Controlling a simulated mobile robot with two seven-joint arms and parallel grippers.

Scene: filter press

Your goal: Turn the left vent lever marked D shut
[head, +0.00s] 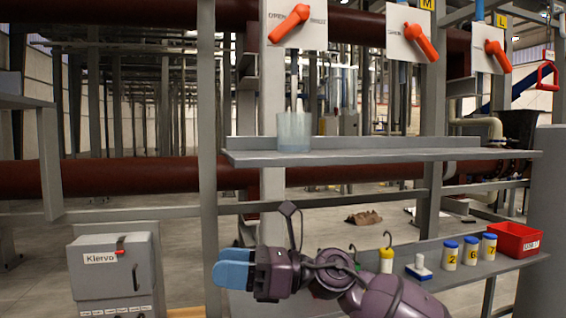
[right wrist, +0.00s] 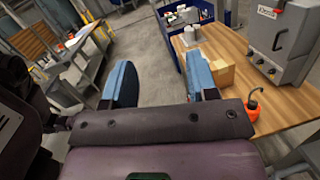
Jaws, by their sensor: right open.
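Three orange levers sit on white plates along the top of the head view. The left lever (head: 288,24) slants from upper right to lower left on its plate (head: 310,36); small print lies on both sides. No letter D shows; the plate's top is cut off. The middle lever (head: 421,42) has a yellow M tag (head: 427,4), and the right lever (head: 498,56) has a yellow L tag (head: 502,22). My right gripper (head: 233,270) is low in the head view, well below the levers. The right wrist view shows its blue fingers (right wrist: 160,85) apart and empty. My left gripper is not in view.
A grey shelf (head: 370,155) holding a clear beaker (head: 294,132) lies between my right gripper and the levers. A lower shelf carries several blue-capped jars (head: 470,250) and a red bin (head: 516,240). A grey cabinet (head: 112,270) stands left of the gripper.

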